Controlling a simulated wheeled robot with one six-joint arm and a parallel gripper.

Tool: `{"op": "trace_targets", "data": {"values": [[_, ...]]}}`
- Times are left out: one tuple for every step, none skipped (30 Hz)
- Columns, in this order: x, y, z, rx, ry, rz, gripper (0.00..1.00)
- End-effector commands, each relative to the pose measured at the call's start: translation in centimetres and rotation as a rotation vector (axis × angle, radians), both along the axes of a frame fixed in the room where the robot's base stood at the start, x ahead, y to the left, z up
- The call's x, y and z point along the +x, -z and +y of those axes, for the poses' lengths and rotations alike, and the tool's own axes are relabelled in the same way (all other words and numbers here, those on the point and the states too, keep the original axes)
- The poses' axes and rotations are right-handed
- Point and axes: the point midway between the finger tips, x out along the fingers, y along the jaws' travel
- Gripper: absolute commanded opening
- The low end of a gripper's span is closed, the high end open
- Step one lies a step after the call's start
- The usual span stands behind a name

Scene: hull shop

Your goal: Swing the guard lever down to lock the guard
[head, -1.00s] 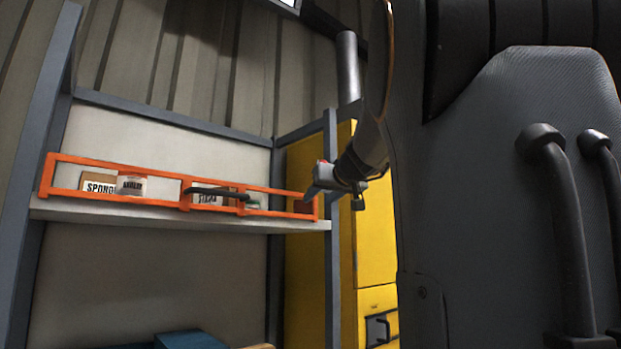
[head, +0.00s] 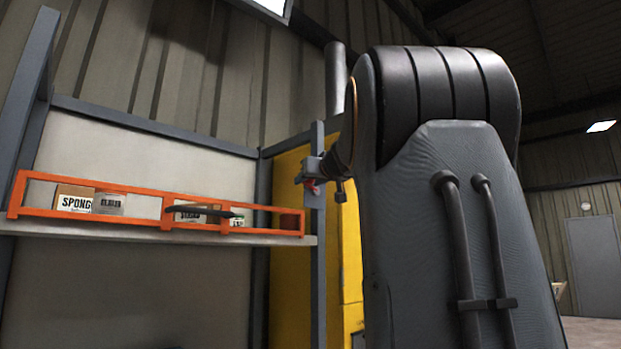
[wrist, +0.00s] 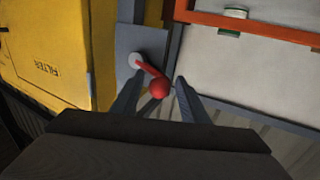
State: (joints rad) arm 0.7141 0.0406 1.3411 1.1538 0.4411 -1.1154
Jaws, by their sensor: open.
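The red guard lever (wrist: 146,70) has a ball knob (wrist: 158,89) and a pale round pivot on a grey plate. The wrist view is upside down against the head view; the lever points up and toward the shelf from its pivot. My gripper (wrist: 159,80) is open, with its fingers on either side of the knob. I cannot tell whether they touch it. In the head view, a bit of the red lever (head: 313,186) shows just below my gripper (head: 308,170). The orange guard (head: 130,188) stands across the shelf front; its bar also shows in the wrist view (wrist: 250,27).
A sponge box (head: 75,199), other boxes and a small green-and-white item (head: 237,221) sit behind the guard on the shelf (head: 130,237). A dark handle (head: 203,210) is on the guard. A yellow cabinet (wrist: 50,55) stands close beside the lever. My arm covers the middle right.

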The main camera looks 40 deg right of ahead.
Motion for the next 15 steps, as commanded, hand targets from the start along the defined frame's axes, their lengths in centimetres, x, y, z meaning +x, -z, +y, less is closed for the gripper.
{"op": "trace_targets", "data": {"values": [[0.0,-0.02,-0.05,0.0,0.001,0.0,0.41],[0.0,-0.01,-0.07,0.0,0.002,0.0,0.41],[-0.01,0.01,-0.08,0.0,0.002,0.0,0.41],[-0.02,0.01,-0.09,0.0,0.002,0.0,0.41],[-0.02,0.02,-0.09,0.0,0.002,0.0,0.41],[-0.02,0.02,-0.09,0.0,0.002,0.0,0.41],[-0.02,0.02,-0.08,0.0,0.002,0.0,0.37],[-0.02,0.03,-0.08,0.0,0.002,0.0,0.32],[-0.02,0.03,-0.08,0.0,0.002,0.0,0.25],[-0.02,0.03,-0.08,0.0,0.001,0.0,0.2],[-0.02,0.03,-0.08,0.0,0.001,0.0,0.15],[-0.02,0.03,-0.08,0.0,0.001,0.0,0.09],[-0.02,0.02,-0.08,0.0,0.001,0.0,0.03],[-0.02,0.02,-0.08,0.0,0.001,0.0,0.0],[-0.02,0.02,-0.08,0.0,0.001,0.0,0.0]]}}
